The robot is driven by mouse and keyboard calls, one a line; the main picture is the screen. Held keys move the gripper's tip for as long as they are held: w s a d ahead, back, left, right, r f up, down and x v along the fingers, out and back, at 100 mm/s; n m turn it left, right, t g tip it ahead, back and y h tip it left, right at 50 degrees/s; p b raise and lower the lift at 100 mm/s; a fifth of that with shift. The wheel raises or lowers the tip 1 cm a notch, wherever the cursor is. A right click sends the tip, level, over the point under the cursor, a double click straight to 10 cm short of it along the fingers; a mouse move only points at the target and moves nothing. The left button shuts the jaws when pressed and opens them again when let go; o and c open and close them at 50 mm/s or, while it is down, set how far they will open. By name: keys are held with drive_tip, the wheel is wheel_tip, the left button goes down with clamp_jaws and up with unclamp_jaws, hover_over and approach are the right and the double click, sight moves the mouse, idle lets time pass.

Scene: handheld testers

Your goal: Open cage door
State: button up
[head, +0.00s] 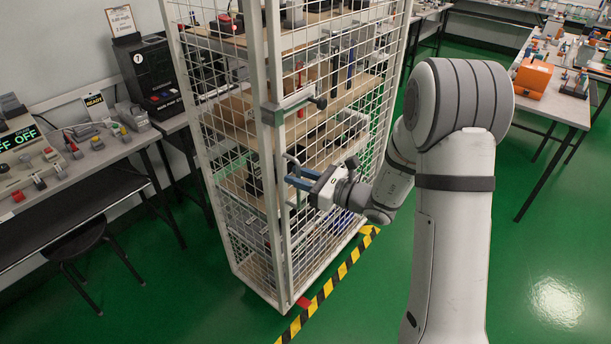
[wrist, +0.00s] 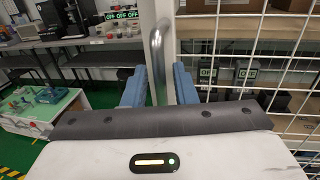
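The white mesh cage (head: 270,150) stands in the middle of the head view, with shelves of equipment inside. The door panel (head: 330,130) looks closed against the corner post. A latch bar with a dark knob (head: 300,103) sits on the post above my gripper. My gripper (head: 293,174) is at the cage's corner, below that latch. In the wrist view my gripper (wrist: 158,88) has its two blue fingers apart, one on each side of a bent metal handle (wrist: 158,50). Gaps show beside the handle. Its lower end is hidden behind the gripper body.
Left of the cage are a bench with testers (head: 70,150), a black machine (head: 150,75) and a stool (head: 85,240). A bench with an orange device (head: 532,78) stands at right. Yellow-black tape (head: 325,290) edges the cage. Green floor is open between cage and right bench.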

drive_tip(key=shift+a, duration=0.1)
drive_tip(key=shift+c, duration=0.4)
clamp_jaws()
